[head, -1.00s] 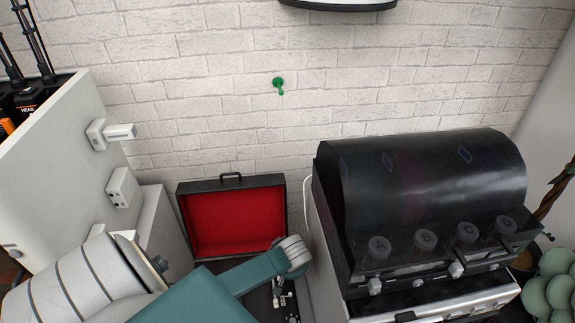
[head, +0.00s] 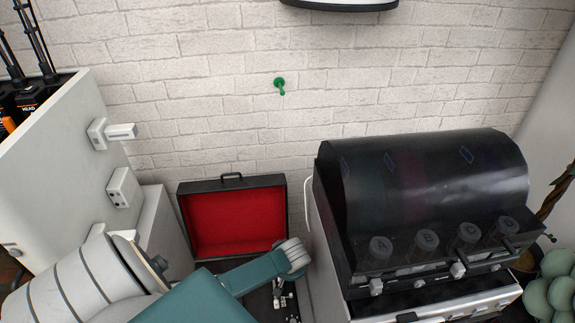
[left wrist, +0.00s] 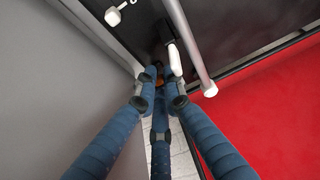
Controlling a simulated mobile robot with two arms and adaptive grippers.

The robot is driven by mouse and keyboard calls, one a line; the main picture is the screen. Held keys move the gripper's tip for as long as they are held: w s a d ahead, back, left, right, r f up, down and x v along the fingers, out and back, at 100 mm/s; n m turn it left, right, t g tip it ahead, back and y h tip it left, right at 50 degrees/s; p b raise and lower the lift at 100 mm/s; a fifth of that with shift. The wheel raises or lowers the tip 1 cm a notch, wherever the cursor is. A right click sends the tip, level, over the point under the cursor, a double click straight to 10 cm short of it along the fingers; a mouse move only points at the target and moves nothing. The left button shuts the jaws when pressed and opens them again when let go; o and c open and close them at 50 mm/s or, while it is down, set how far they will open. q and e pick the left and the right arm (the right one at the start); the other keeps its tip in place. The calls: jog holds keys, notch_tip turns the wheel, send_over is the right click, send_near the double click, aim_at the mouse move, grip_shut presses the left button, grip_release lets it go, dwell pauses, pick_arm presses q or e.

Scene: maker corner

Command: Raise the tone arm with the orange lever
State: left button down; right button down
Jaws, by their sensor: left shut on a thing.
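The record player is an open dark case with a red-lined lid (head: 238,222), below the brick wall. In the left wrist view, the silver tone arm (left wrist: 188,42) runs as a tube from the top edge toward the red lining, with a white piece beside it. A bit of the orange lever (left wrist: 158,67) shows between the blue fingertips. My left gripper (left wrist: 158,88) is shut on this lever, close beside the tone arm; the fingers hide most of it. In the head view my own arm hides the gripper and lever. My right gripper is in neither view.
A dark-hooded machine with lettered containers (head: 425,190) stands close to the right of the case. A pale cabinet (head: 70,180) stands on the left. A green hook (head: 280,84) is on the wall. Green round shapes (head: 548,290) are at the lower right.

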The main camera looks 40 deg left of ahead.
pick_arm(q)
jog(key=shift+w+r, duration=0.1)
jog(key=shift+w+r+g+h+p, duration=0.1)
jog(key=shift+r+g+h+p, duration=0.05)
jog(key=shift+g+h+p, duration=0.2)
jog(key=shift+w+a+g+h+p, duration=0.25)
jog(key=shift+g+h+p, duration=0.1)
jog(key=shift+h, duration=0.3)
jog(key=shift+w+a+g+h+b, duration=0.25)
jog(key=shift+g+h+b, duration=0.15)
jog(key=shift+h+b, duration=0.1)
jog(key=g+h+b, duration=0.1)
jog(key=b, duration=0.2)
jog(key=w+a+g+h+b, duration=0.1)
jog(key=h+b, duration=0.1)
jog(key=b, duration=0.1)
jog(key=shift+f+b, duration=0.4)
jog(key=shift+a+r+g+b, duration=0.2)
jog(key=shift+g+b, duration=0.2)
jog(key=shift+b, duration=0.3)
